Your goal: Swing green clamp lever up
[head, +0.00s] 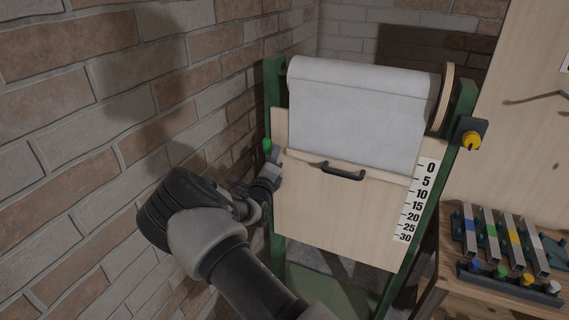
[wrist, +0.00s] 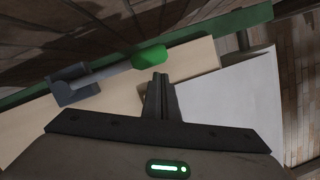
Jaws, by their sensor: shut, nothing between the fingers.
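The clamp lever has a green grip (head: 267,145), at the left edge of the wooden board in the head view. In the wrist view the green grip (wrist: 149,57) joins a grey arm that runs left to a dark bracket (wrist: 75,88). My gripper (wrist: 159,76) is shut and empty. Its fingertips are just below the green grip in the wrist view; I cannot tell whether they touch it. In the head view my gripper (head: 271,172) is at the board's left edge, below the green grip. My wrist hides part of that edge.
The wooden board (head: 335,215) has a dark handle (head: 343,172) and a number scale (head: 417,195). A white roll (head: 360,95) hangs above it in a green frame (head: 460,110) with a yellow knob (head: 470,140). A brick wall (head: 120,110) is close on the left.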

